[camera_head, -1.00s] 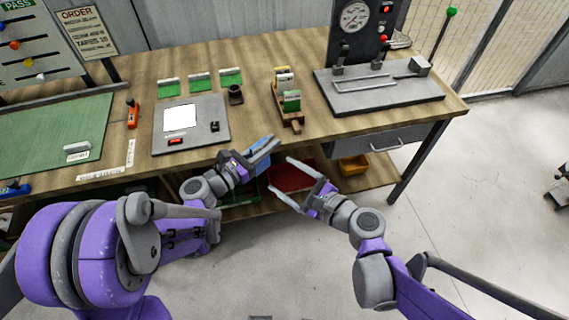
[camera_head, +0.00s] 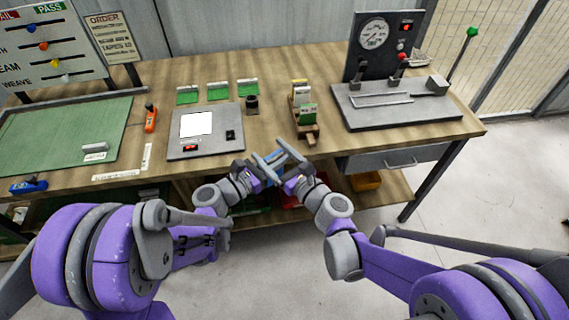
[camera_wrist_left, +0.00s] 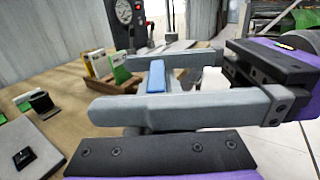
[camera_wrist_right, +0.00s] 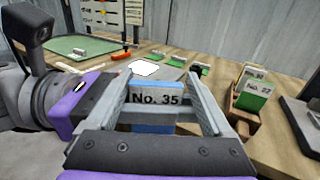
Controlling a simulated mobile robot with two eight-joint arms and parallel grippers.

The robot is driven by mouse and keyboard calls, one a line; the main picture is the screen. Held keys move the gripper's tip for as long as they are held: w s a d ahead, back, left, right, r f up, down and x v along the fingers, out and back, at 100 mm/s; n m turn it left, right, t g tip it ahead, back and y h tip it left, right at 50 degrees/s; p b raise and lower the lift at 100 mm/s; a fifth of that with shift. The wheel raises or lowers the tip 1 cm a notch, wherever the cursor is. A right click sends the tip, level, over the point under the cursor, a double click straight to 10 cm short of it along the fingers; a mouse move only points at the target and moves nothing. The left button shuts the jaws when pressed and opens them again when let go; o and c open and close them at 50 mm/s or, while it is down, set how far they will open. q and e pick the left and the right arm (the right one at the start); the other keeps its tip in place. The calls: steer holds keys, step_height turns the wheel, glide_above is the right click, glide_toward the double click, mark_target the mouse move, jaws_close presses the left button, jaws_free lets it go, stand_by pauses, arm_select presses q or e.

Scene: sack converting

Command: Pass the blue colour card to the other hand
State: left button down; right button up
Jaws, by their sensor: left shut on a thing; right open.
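The blue colour card (camera_wrist_right: 153,118), with a white "No. 35" label strip, is held by my left gripper (camera_head: 266,161). In the right wrist view the card lies between the two spread fingers of my right gripper (camera_head: 288,160). The right gripper is open, with a finger on either side of the card. I cannot tell whether either finger touches it. In the left wrist view a small blue part of the card (camera_wrist_left: 156,77) shows among the crossing fingers, which hide much of it. Both grippers meet in front of the bench's front edge.
The wooden bench (camera_head: 330,137) is behind the grippers. A wooden card holder (camera_head: 303,122) with several cards stands just behind them. A grey panel with a white screen (camera_head: 197,125) lies to the left, and a gauge test stand (camera_head: 395,110) to the right. A drawer (camera_head: 390,160) is under the bench.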

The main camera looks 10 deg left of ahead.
steer(key=shift+x, duration=1.05)
steer(key=shift+w+d, duration=0.1)
steer(key=c, duration=1.1)
arm_select(q)
steer(key=c, duration=0.8)
jaws_free()
